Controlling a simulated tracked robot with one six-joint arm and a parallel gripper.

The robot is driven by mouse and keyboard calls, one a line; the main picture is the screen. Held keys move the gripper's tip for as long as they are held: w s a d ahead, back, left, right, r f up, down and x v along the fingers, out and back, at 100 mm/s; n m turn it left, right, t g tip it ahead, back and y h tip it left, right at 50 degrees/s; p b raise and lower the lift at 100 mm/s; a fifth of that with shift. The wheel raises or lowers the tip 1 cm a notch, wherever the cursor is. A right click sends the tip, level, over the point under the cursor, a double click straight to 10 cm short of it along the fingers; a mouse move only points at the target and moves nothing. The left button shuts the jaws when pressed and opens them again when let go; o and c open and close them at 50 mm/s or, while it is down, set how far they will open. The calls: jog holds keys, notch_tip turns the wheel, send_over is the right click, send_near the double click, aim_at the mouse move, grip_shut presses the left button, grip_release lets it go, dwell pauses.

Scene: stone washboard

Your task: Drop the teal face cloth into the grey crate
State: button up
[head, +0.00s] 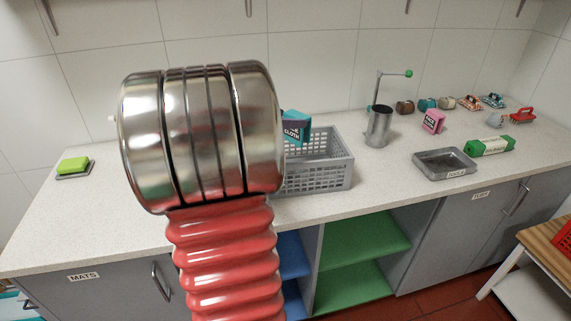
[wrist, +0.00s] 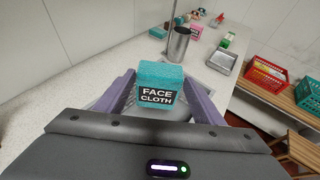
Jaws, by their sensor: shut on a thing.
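The teal face cloth (wrist: 160,82) is a folded block with a black "FACE CLOTH" label. In the wrist view it sits between the two purple-grey fingers of my gripper (wrist: 163,98), which is shut on it. In the head view the cloth (head: 296,127) shows at the right edge of my arm, above the left part of the grey crate (head: 325,172). The crate is a slatted basket on the counter, its left end hidden behind my arm. In the wrist view the crate shows only in part, below and behind the cloth. My gripper's fingers are hidden in the head view.
A metal cylinder with a green-knobbed crank (head: 379,126) stands right of the crate. A pink box (head: 432,121), a metal tray (head: 444,163) and a green packet (head: 490,146) lie further right. A green sponge (head: 73,166) is at the far left. The tiled wall is behind.

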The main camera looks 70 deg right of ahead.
aim_at(291, 136)
jog(key=shift+w, duration=0.2)
jog(key=shift+f, duration=3)
jog(key=o, duration=1.1)
jog(key=shift+o, duration=0.2)
jog(key=shift+w+a, duration=0.1)
jog(key=shift+a, duration=0.05)
jog(key=v, duration=1.3)
jog(key=shift+a, duration=0.25)
jog(key=shift+w, duration=0.1)
